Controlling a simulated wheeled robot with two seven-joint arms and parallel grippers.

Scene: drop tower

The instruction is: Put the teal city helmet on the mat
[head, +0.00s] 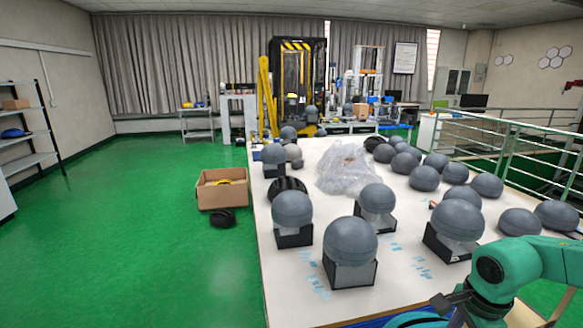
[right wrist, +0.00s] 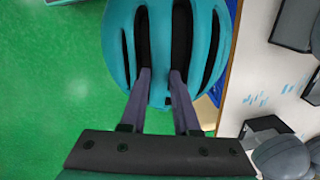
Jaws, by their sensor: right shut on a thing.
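The teal city helmet (right wrist: 160,40) fills the upper middle of the right wrist view, a rounded shell with long dark vents. My right gripper (right wrist: 162,78) is shut on it, its two fingers reaching onto the shell at the vents. The helmet is held over the green floor beside the white table's edge. In the head view my right gripper (head: 457,302) is at the bottom right, low over the table's near side, and the helmet is mostly cut off by the lower frame edge. No mat can be made out for sure. My left gripper is out of view.
The white table (head: 300,262) carries several grey head-shaped balls, some on dark-and-white stands, and a crumpled clear plastic bag (head: 344,170). A cardboard box (head: 222,190) stands on the floor to the left, with a black object (head: 222,218) before it. Metal railings (head: 520,140) run along the right.

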